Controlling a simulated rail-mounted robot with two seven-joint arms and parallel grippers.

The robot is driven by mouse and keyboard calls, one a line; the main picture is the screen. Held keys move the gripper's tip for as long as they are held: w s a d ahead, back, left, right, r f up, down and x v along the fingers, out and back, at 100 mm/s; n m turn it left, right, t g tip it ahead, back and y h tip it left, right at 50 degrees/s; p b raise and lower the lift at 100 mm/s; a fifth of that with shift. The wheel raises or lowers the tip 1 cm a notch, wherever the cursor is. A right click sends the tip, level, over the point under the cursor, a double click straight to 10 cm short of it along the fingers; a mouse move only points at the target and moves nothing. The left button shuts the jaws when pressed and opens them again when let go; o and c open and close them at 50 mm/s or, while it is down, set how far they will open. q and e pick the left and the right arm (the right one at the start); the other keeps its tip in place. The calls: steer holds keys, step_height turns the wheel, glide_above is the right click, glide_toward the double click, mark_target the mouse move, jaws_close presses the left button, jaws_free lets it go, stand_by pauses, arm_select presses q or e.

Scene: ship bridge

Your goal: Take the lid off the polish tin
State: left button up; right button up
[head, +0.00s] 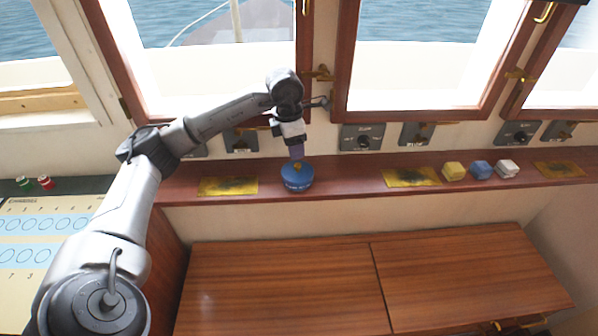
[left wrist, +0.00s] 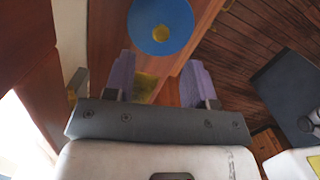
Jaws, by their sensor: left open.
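The polish tin (head: 297,179) is round and blue, with pale lettering on its side. It stands on the wooden ledge under the windows, left of the middle in the head view. Its blue lid (left wrist: 150,12) is on, with a yellow knob (left wrist: 161,33) in the centre. My left gripper (head: 297,157) points down just above the knob in the head view. In the left wrist view its purple fingers (left wrist: 159,62) are open and empty, and the knob lies beyond the fingertips, not between them. My right gripper is in neither view.
Grey switch boxes (head: 362,137) line the wall behind. A wooden cabinet top (head: 280,285) below is clear.

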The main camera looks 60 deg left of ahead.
mark_target(298, 165)
arm_select(q)
steer(key=shift+w+d+f+p, duration=0.1)
steer(key=shift+f+p, duration=0.1)
steer(key=shift+f, duration=0.9)
steer(key=shift+w+f+p, duration=0.15)
steer(key=shift+f+p, duration=0.1)
steer(key=shift+f, duration=0.9)
steer(key=shift+w+d+f+p, duration=0.1)
steer(key=shift+f+p, duration=0.1)
steer(key=shift+f, duration=0.9)
steer(key=shift+c, duration=0.2)
jaws_close()
